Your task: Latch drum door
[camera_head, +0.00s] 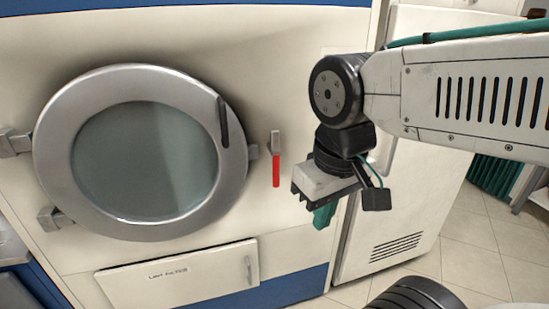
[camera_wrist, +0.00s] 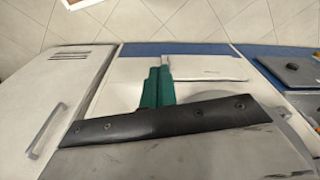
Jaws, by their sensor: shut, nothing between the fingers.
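The round drum door (camera_head: 233,172) has a wide silver ring, a dark glass middle and a black handle at its upper right. It looks closed or nearly so; I cannot tell whether it is fully flush. A small grey tab (camera_head: 252,151) juts from its right edge. Right of the tab, apart from it, a latch lever with a red grip (camera_head: 276,172) and grey top points straight down. My gripper (camera_head: 323,216) is right of and a little below the lever, apart from it. Its teal fingers are shut and empty; they also show in the wrist view (camera_wrist: 158,86).
Two hinges (camera_head: 50,218) hold the door at its left. Below is a white lint filter panel (camera_head: 180,275) with a small handle. A white cabinet with vents (camera_head: 398,246) stands to the right, behind my arm. Tiled floor (camera_head: 480,235) is open at right.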

